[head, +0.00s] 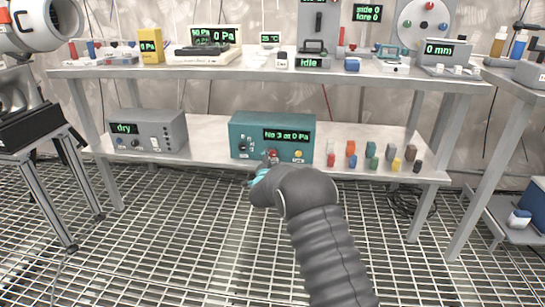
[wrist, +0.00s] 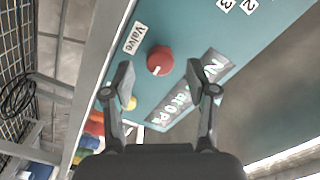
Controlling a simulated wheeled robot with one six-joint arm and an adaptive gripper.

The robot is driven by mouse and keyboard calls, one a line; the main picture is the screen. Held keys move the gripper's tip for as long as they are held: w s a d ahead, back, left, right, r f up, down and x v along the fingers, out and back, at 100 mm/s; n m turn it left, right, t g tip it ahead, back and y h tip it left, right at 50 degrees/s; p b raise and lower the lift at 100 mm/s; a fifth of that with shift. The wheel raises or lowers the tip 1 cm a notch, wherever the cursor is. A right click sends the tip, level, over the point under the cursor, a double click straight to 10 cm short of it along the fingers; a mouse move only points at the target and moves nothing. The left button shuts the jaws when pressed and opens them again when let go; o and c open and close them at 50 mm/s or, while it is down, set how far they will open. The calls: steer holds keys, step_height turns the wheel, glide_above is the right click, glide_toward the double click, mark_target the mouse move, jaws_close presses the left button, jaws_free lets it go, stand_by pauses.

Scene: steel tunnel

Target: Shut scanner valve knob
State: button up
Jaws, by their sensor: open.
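The scanner is a teal box (head: 245,127) on the lower shelf, with a lit green display reading "No 3 at 0 Pa". Its valve knob (wrist: 160,61) is round and red with a white mark at its lower edge in the wrist view, beside a "Valve" label (wrist: 134,37). In the head view the knob (head: 271,153) shows small at the scanner's lower front, close above my arm. My gripper (wrist: 160,77) is open, its two fingers apart on either side just short of the knob. No contact shows. In the head view my own arm hides most of the gripper.
A yellow button (head: 298,154) sits right of the knob. Several small coloured blocks (head: 372,150) stand on the lower shelf to the right. A grey "dry" box (head: 160,131) stands left. The upper shelf (head: 220,71) overhangs the scanner.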

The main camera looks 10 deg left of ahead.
mark_target(273, 153)
steer(key=shift+w, duration=1.15)
jaws_close()
